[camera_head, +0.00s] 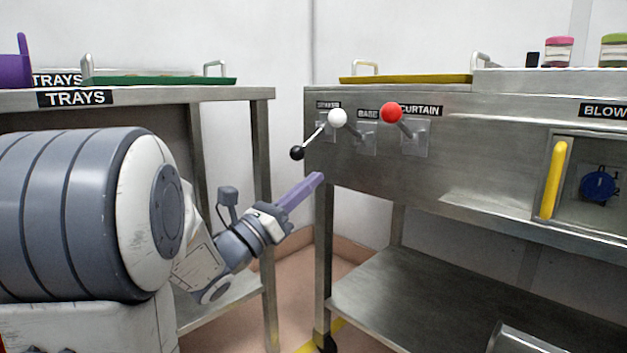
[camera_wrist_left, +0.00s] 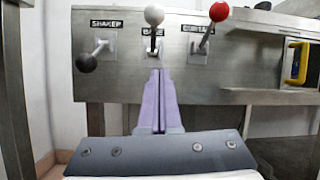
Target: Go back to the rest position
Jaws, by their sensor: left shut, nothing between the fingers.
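My left gripper (camera_head: 313,183) reaches in from the left, in front of the gap between the two steel benches. Its purple fingers are shut together with nothing between them, as the left wrist view (camera_wrist_left: 159,82) also shows. In the head view its tips are below and apart from the levers on the right bench. The black-knobbed lever (camera_head: 297,153) under the SHAKER label points down to the left. The white-knobbed lever (camera_head: 337,117) and the red-knobbed lever (camera_head: 391,112) by the CURTAIN label are angled up. My right gripper is not in view.
The left bench (camera_head: 225,94), labelled TRAYS, holds a green tray (camera_head: 160,81). The right bench (camera_head: 480,150) carries a yellow tray (camera_head: 405,79), jars (camera_head: 559,52), and a yellow handle (camera_head: 553,180) beside a blue knob (camera_head: 598,185). A lower shelf (camera_head: 420,290) lies beneath it.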

